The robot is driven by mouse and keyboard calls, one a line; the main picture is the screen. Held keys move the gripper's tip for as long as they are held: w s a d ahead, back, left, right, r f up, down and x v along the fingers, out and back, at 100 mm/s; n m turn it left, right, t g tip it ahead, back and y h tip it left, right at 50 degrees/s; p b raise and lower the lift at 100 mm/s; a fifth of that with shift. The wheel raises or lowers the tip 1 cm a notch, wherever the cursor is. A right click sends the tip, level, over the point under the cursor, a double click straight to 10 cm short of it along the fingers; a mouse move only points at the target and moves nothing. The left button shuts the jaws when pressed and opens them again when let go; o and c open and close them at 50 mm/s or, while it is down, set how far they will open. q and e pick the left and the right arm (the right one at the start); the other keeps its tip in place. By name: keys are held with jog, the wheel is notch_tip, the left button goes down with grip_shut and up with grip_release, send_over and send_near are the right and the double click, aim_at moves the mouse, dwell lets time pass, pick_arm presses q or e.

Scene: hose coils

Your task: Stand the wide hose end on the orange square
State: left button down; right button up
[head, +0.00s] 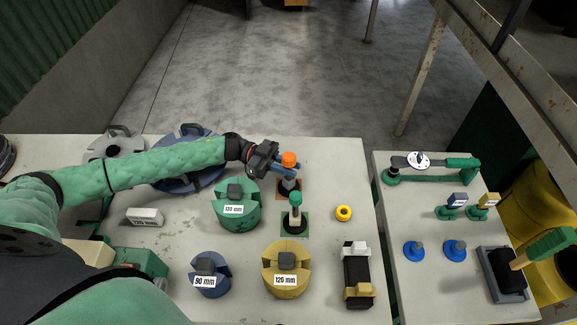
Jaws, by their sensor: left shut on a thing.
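An orange-capped hose end (289,159) stands upright at the back right of the left table. My left gripper (286,169) is shut on it just below the cap. Its grey lower part is over the orange square (281,196), which is mostly hidden by the hose end. I cannot tell whether its base touches the square. A green-capped hose end (295,200) stands upright on a green square (303,230), just in front. I cannot tell from this view which hose end is wider. My right gripper is not in view.
Coils include a green one (236,215), a yellow one (286,280), a small blue one (209,285) and a large blue one (183,180) under my left arm. A second table (405,220) with tools stands at right.

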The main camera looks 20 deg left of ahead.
pick_arm(q)
jog(key=shift+f, duration=0.2)
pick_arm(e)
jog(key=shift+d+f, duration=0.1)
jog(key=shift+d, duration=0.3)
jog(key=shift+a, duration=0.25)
pick_arm(q)
jog(key=c, duration=1.3)
grip_release()
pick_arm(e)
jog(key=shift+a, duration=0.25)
pick_arm(q)
jog(key=shift+o, duration=0.2)
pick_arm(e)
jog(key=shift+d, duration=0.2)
